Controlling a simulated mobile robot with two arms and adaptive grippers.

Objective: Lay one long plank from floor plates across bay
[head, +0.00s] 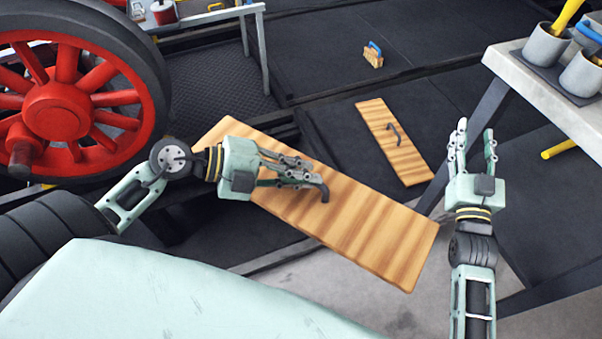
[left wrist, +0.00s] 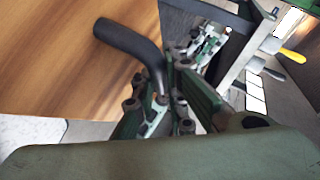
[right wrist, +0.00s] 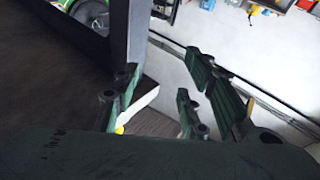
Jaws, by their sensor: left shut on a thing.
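A long wooden plank (head: 375,230) with a dark bent handle (head: 318,186) lies at a slant across the middle of the head view. My left gripper (head: 300,175) is shut on the handle. The handle also shows in the left wrist view (left wrist: 130,42), above the wooden face of the plank (left wrist: 60,60). A shorter plank (head: 405,165) with its own dark handle lies on the dark floor plates (head: 345,135) behind it. My right gripper (head: 475,150) is open and empty, to the right of the long plank. Whether the long plank touches anything below is hard to tell.
A red spoked wheel (head: 60,105) stands at the left. A light table (head: 545,85) with grey cups (head: 545,45) stands at the right. A brush-like block (head: 373,56) lies on the floor at the back. A pale green surface (head: 170,300) fills the front left.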

